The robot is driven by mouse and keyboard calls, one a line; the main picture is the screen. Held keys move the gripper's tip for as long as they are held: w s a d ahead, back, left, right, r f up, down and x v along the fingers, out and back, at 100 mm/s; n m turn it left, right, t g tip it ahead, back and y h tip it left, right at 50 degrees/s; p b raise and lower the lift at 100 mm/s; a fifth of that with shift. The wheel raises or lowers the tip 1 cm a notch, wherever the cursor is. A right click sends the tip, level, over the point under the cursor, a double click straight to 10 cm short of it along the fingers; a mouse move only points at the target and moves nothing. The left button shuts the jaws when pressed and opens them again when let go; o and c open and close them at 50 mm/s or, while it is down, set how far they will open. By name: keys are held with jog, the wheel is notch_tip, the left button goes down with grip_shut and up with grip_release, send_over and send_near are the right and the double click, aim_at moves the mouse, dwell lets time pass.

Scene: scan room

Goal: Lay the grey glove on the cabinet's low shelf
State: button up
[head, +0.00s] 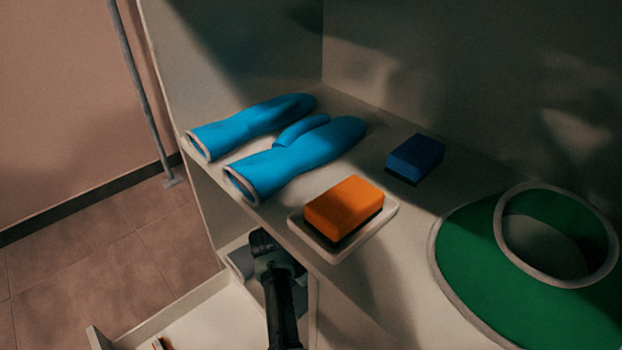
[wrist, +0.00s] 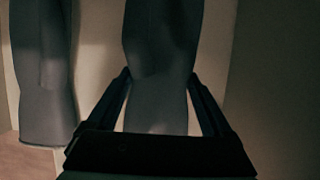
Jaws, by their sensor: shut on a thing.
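In the wrist view my gripper (wrist: 161,80) is shut on a grey glove (wrist: 158,45), with one finger on each side of it. A second grey glove (wrist: 44,75) lies to the left, apart from the held one. The pale surface of the low shelf (wrist: 100,60) shows around them; I cannot tell whether the held glove touches it.
On the upper shelf are two blue gloves (head: 300,155), an orange sponge (head: 343,208) on a white dish (head: 392,212), a blue sponge (head: 415,158) and a green round thing (head: 465,255) with a pale ring (head: 503,240). A pale tray or drawer (head: 205,320) is at lower left.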

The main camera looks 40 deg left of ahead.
jog(key=shift+f+b, duration=0.5)
jog(key=shift+f, duration=0.4)
jog(key=shift+r, duration=0.15)
jog(key=o, duration=1.6)
jog(key=shift+c, duration=0.2)
jog(key=p+v, duration=0.5)
jog(key=shift+r, duration=0.4)
jog(key=s+p, duration=0.6)
jog(key=s, duration=0.6)
jog(key=shift+a+f, duration=0.45)
